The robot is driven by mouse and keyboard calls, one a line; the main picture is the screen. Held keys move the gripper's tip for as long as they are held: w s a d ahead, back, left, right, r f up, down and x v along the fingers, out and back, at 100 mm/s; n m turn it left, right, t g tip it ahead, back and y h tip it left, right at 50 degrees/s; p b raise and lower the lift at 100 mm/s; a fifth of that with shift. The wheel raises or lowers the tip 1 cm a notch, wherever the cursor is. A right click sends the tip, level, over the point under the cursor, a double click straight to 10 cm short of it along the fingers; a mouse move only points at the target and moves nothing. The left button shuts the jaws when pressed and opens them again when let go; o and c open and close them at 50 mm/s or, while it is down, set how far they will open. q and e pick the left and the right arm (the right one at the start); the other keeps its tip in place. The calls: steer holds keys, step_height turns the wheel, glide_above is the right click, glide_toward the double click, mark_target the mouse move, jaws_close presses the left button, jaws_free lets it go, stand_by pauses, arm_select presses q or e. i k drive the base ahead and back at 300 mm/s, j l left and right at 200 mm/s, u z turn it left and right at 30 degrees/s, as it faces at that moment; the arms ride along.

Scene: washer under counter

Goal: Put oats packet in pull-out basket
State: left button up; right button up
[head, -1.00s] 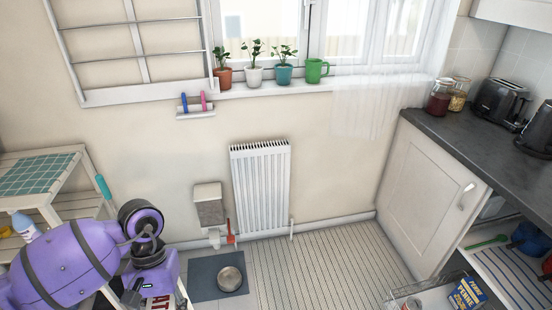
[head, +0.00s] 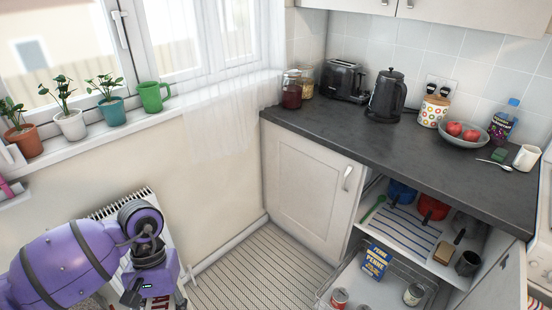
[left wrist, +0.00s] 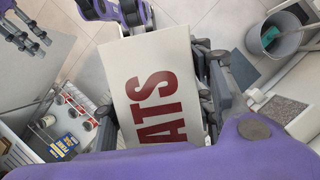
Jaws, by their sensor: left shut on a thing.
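The oats packet (left wrist: 165,95) is a pale box with large red letters. My left gripper (left wrist: 160,70) is shut on it, with fingers along both sides of the box in the left wrist view. In the head view only a small lettered part of the packet (head: 160,303) shows at the bottom edge, below my left gripper (head: 138,292). The pull-out basket (head: 335,290) is a wire basket at the lower right, out from under the counter, apart from the packet. It holds a blue penne box (head: 376,262) and several cans. Dark gripper fingers, seemingly my right gripper (left wrist: 30,35), show at the upper left.
A cabinet door (head: 310,195) stands left of the basket. Above is the dark counter (head: 400,145) with a kettle, toaster and fruit bowl. A shelf (head: 405,232) with pots sits behind the basket. Striped floor (head: 245,270) lies clear between the radiator (head: 150,225) and basket.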

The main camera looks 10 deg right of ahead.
mark_target(354, 289)
steer(key=i+z, duration=0.15)
steer(key=z, duration=0.3)
steer(key=i+j+z, duration=0.1)
steer(key=z, duration=0.3)
steer(key=i+j+z, duration=0.15)
steer(key=z, duration=0.3)
steer(key=i+j+z, duration=0.15)
steer(key=z, duration=0.2)
steer(key=i+j+z, duration=0.2)
steer(key=z, duration=0.15)
steer(key=i+j+z, duration=0.35)
steer(key=k+l, duration=0.1)
